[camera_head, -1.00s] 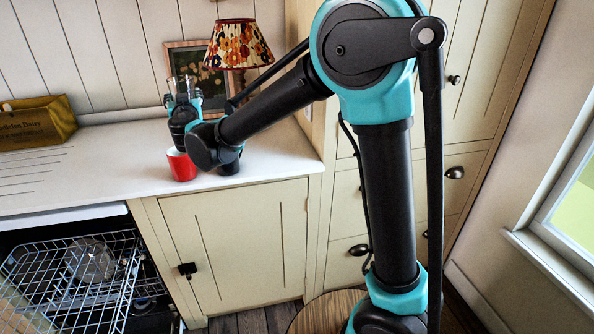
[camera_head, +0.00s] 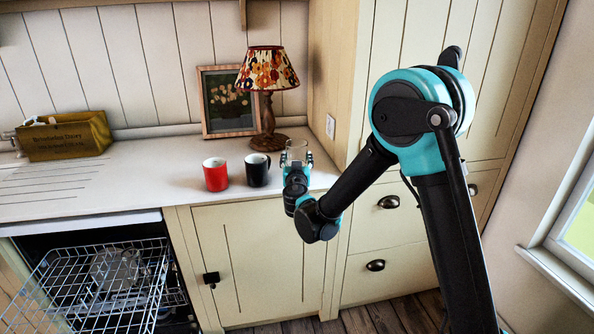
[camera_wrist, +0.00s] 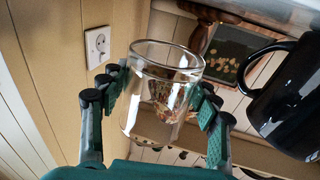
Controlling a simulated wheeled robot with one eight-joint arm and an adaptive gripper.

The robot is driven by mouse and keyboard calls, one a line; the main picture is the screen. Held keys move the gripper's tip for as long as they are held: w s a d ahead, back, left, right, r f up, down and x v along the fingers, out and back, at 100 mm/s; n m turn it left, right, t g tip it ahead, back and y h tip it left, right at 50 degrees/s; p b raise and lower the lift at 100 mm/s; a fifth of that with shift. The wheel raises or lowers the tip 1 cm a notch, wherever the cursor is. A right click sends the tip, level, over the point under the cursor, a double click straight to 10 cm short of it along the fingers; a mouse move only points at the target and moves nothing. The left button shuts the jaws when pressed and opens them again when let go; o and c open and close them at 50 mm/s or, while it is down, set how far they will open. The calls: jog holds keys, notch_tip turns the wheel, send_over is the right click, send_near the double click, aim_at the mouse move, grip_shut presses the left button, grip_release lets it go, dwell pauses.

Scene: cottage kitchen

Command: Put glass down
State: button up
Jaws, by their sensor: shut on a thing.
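A clear glass (camera_head: 296,150) is held between the fingers of my gripper (camera_head: 297,160) at the right end of the white countertop (camera_head: 140,180), near the tall cabinet. The glass (camera_wrist: 165,62) also shows in the wrist view, clear and empty, with the finger pads of my gripper (camera_wrist: 160,90) on both sides of it.
A black mug (camera_head: 257,170) stands left of the glass, apart from it, and a red mug (camera_head: 216,175) beyond that. The lamp (camera_head: 268,80) and a picture frame (camera_head: 210,105) stand behind. An open dishwasher rack (camera_head: 75,280) is below left. A wooden box (camera_head: 65,140) sits far left.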

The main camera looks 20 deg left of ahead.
jog(key=shift+a+f, duration=0.1)
jog(key=shift+f, duration=2.25)
jog(key=o, duration=1.5)
jog(key=shift+f, duration=0.15)
